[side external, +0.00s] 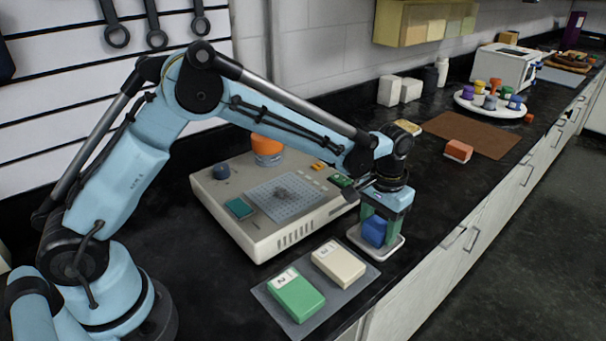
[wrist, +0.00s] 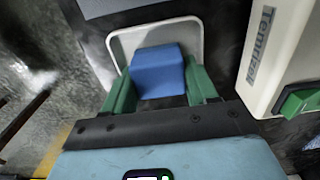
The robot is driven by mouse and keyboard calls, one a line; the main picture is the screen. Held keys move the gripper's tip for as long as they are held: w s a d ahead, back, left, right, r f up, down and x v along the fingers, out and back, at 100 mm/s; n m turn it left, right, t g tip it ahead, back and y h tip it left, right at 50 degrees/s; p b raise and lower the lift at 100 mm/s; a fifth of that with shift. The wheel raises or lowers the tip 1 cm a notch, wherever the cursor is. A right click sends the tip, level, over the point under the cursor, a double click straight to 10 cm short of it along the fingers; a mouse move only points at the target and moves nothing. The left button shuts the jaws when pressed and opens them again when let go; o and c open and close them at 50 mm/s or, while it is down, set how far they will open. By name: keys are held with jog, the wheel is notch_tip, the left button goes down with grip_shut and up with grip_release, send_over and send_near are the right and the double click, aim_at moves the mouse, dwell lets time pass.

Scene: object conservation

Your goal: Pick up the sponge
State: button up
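A blue block (side external: 374,233), which looks like the sponge, is at the small white tray (side external: 397,246) near the counter's front edge. My gripper (side external: 380,226) points down with its green fingers on either side of the block. In the wrist view, the blue block (wrist: 158,71) fills the space between the fingers (wrist: 160,90), which appear to touch both its sides. The white tray's rim (wrist: 150,25) shows behind it. Whether the block rests on the tray or is just clear of it is hard to tell.
A beige device (side external: 285,235) stands close left of the tray. A grey mat (side external: 300,328) holds a green box (side external: 296,298) and a cream box (side external: 338,264). An orange and white block (side external: 458,151) lies by a brown mat (side external: 470,130). Dark counter right of the tray is clear.

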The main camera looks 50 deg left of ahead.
aim_at(380, 222)
jog(key=shift+c, duration=1.1)
jog(key=shift+r, duration=0.1)
jog(key=shift+r, duration=0.55)
notch_tip(380, 222, up, 3)
jog(key=shift+f, duration=0.2)
jog(key=s+d+r, duration=0.7)
jog(key=s+d, duration=0.1)
jog(key=shift+s+d, duration=0.15)
